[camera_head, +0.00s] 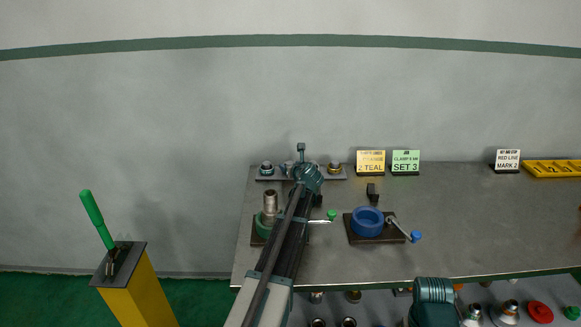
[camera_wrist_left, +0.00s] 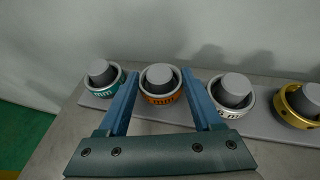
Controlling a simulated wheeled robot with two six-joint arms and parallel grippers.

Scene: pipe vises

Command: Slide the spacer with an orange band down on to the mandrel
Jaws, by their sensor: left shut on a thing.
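The spacer with an orange band (camera_wrist_left: 161,97) sits around a grey round-topped post in the left wrist view. My left gripper (camera_wrist_left: 160,80) is shut on it, with one blue finger on each side. In the head view my left gripper and wrist (camera_head: 306,176) reach over the rack at the back of the table and hide most of this spacer. An upright metal cylinder (camera_head: 270,201) stands in the green vise (camera_head: 262,226); I cannot tell whether it is the mandrel. My right gripper's fingers are not seen.
Beside it on the rack (camera_wrist_left: 145,109) are spacers with teal (camera_wrist_left: 104,88), dark-marked white (camera_wrist_left: 226,107) and gold (camera_wrist_left: 297,111) bands. A blue vise (camera_head: 367,222) stands right of my arm. Sign cards (camera_head: 405,161) stand behind. The table's right middle is clear.

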